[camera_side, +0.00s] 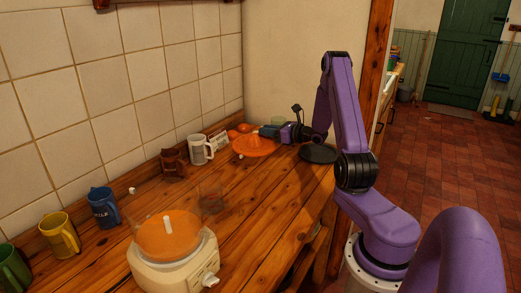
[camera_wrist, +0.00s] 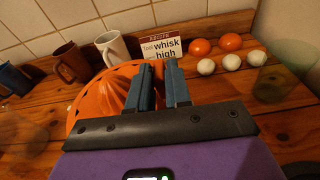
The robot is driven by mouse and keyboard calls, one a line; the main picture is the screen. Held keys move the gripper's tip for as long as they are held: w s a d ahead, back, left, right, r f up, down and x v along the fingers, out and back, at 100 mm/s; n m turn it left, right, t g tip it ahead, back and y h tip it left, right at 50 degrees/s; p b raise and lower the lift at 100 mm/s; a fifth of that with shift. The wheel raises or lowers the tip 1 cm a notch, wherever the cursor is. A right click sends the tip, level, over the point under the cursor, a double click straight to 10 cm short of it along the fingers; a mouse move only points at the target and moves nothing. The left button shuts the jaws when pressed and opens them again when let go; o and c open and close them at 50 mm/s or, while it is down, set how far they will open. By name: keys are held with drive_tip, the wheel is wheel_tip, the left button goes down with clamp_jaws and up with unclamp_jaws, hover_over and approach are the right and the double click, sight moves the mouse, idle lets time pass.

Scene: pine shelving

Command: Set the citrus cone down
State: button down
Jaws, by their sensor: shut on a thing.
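The orange citrus cone (camera_side: 254,146), a ridged cone on a wide round dish, is near the wall end of the counter. It also shows in the wrist view (camera_wrist: 84,103), to the left of the fingers. My gripper (camera_side: 263,131) is shut on the cone piece at its right side; the fingers (camera_wrist: 160,82) cover the place of contact. The dish looks roughly level and low over the wood. I cannot tell whether it touches the counter. The cream juicer base (camera_side: 150,271), with an orange bowl and a white spindle, stands at the front.
A white mug (camera_side: 198,151), a brown mug (camera_side: 172,164) and a sign (camera_wrist: 170,48) stand along the tiled wall. Oranges (camera_wrist: 200,46) and white eggs (camera_wrist: 206,66) lie beyond the fingers. A clear glass (camera_side: 211,200) stands mid-counter. A black disc (camera_side: 318,153) lies near the right edge.

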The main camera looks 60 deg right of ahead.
drive_tip(key=w+d+f, duration=0.1)
drive_tip(key=f, duration=0.1)
drive_tip(key=w+d+f, duration=0.1)
drive_tip(key=f, duration=0.1)
drive_tip(key=w+d+f, duration=0.1)
drive_tip(key=w+f, duration=0.1)
drive_tip(key=shift+a+f, duration=0.1)
drive_tip(key=shift+f, duration=1.4)
drive_tip(key=c, duration=1.1)
unclamp_jaws()
drive_tip(key=shift+o, duration=0.2)
drive_tip(key=shift+s, duration=0.1)
